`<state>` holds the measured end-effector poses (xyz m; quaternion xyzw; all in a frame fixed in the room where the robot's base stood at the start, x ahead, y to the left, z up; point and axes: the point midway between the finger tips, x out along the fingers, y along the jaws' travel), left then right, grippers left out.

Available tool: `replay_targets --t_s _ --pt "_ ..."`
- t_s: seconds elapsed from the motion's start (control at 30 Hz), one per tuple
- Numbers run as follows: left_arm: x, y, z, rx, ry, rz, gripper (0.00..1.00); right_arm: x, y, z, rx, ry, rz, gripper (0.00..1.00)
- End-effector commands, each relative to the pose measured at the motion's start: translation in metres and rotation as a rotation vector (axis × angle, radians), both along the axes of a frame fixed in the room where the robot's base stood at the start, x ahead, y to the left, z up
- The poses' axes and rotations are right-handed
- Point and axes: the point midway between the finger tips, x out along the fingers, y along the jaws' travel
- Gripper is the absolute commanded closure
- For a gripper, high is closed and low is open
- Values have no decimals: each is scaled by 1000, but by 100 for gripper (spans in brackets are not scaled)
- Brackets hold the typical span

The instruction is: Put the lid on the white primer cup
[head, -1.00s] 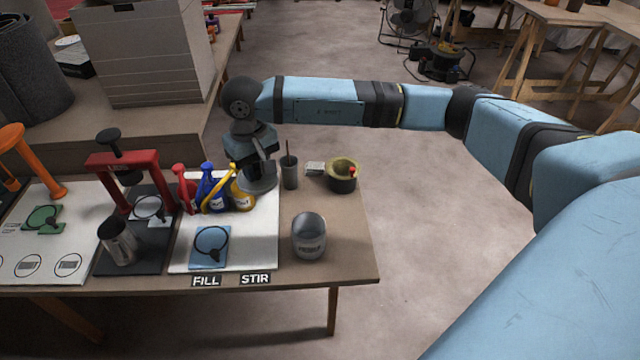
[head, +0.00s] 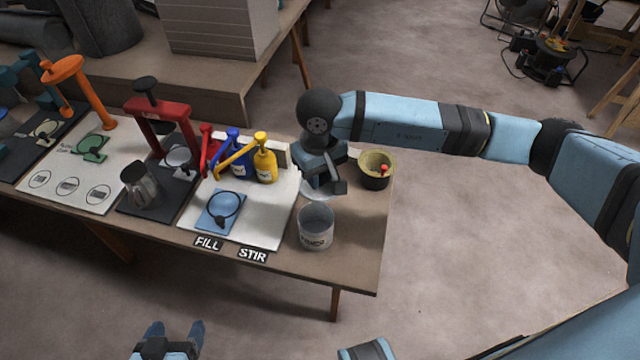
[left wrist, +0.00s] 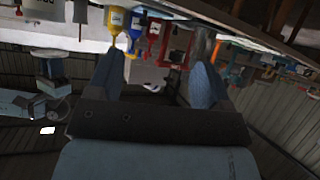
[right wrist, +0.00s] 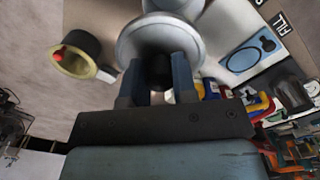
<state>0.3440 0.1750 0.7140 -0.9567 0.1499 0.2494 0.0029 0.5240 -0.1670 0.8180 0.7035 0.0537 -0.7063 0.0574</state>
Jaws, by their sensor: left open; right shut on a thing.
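The white primer cup (head: 316,230) stands upright and open-topped near the front right of the bench, with a dark-lettered label. My right gripper (head: 325,182) is shut on the dark knob of the pale round lid (head: 312,194). It holds the lid just behind the cup and apart from it in the head view. In the right wrist view the lid (right wrist: 135,45) fills the space beyond the fingers, and part of the cup (right wrist: 175,7) shows past it. My left gripper (head: 172,338) is open and empty, off the bench's front edge.
Left of the cup are a white board with a blue pad (head: 220,210) and red, blue and yellow pump bottles (head: 264,160). A red press (head: 160,115) and a grey can (head: 138,186) stand further left. A dark pot (head: 375,170) stands behind right.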

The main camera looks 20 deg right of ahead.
Motion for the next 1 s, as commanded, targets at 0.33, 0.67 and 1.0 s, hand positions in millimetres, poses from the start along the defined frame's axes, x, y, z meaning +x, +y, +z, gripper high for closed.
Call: replay_targets --t_s 0.33,0.67,1.0 --pt "-1 1 -3 4 4 0 27 -23 22 -18 8 -3 43 96" --pt "0 0 -7 -5 -3 -1 27 -23 22 -46 8 -2 43 96" --pt "1 -6 -8 -37 -31 -9 27 -22 22 -75 8 -5 43 96"
